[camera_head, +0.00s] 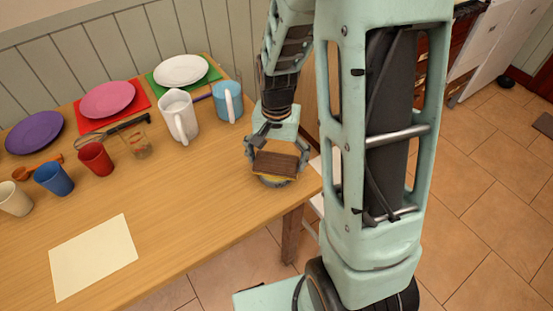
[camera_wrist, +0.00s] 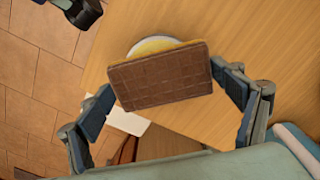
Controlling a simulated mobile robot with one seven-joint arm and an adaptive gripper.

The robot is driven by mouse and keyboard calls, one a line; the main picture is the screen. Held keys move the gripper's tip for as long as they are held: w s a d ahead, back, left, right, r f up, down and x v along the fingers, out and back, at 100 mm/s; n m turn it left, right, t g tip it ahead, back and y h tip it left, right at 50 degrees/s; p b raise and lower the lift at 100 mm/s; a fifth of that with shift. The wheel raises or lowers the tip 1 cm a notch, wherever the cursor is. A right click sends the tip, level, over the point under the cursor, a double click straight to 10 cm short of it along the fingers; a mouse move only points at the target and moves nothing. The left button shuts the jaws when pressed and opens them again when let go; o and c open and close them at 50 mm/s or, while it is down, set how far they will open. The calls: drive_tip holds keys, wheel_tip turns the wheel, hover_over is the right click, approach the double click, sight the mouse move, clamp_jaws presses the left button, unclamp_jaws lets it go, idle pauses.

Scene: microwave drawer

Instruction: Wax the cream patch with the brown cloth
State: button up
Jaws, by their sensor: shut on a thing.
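The brown cloth (camera_head: 276,164) is a flat block-like pad with a grid pattern, held between the fingers of my gripper (camera_head: 275,160) near the table's right corner. In the wrist view the cloth (camera_wrist: 162,78) spans between the two fingers of my gripper (camera_wrist: 165,95), which are shut on its sides. A round pale-rimmed dish with yellow in it (camera_wrist: 150,45) shows partly behind the cloth; the cloth hides most of it. I cannot tell whether they touch. The cream patch (camera_head: 93,256) lies flat and bare at the table's front left, well left of my gripper.
A white mug (camera_head: 179,117) and a blue mug (camera_head: 229,102) stand behind my gripper. Plates, small cups, a glass (camera_head: 137,145) and a whisk line the table's back and left. The wooden table (camera_head: 190,215) is clear between gripper and patch.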

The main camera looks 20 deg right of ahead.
sight(276, 161)
drive_tip(key=shift+r+p, duration=2.8)
drive_tip(key=shift+r, duration=0.65)
